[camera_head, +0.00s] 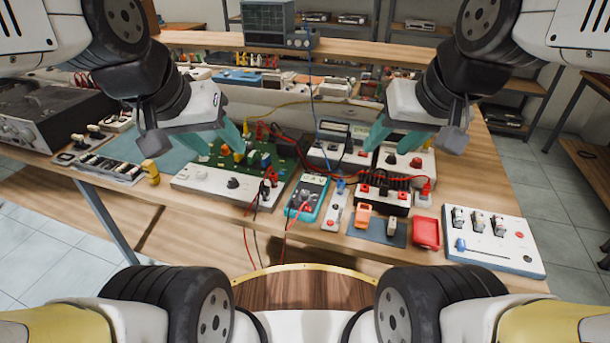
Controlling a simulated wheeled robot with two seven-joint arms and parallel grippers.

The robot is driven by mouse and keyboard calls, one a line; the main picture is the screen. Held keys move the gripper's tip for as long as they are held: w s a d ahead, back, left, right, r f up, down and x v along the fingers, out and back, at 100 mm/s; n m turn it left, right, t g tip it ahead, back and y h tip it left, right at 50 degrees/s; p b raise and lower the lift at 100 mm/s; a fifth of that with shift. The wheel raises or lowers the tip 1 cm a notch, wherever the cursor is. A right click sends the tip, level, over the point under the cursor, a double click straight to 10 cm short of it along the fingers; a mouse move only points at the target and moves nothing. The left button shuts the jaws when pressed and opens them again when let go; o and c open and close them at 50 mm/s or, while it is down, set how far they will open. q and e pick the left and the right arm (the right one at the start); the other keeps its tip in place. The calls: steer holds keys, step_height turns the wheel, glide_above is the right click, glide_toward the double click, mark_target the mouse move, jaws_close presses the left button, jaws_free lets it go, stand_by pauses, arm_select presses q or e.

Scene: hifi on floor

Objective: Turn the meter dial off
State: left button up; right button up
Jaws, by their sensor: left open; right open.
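Red leads run from the meter's lower end over the bench edge. My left gripper (212,138), with teal fingers, is open and empty above the green circuit board, up and left of the meter. My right gripper (395,136) is open and empty, up and right of the meter. Neither touches the meter.
A white panel with a black knob (216,187) lies left of the meter. A narrow switch strip (336,208), an orange device (363,215) and a red tray (426,233) lie to its right. A white lever panel (490,238) sits at the right corner. Loose cables cross the bench.

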steer(key=w+a+f+g, duration=0.2)
steer(key=w+a+f, duration=0.1)
steer(key=w, duration=0.5)
steer(key=m+g+h, duration=0.2)
steer(key=g, duration=0.2)
glide_toward(305, 193)
steer(key=shift+w+f, duration=0.1)
steer(key=shift+a+f, duration=0.1)
steer(key=shift+f, duration=0.6)
step_height(305, 193, down, 7)
steer(key=shift+r, duration=0.1)
steer(key=shift+c, duration=0.5)
jaws_close()
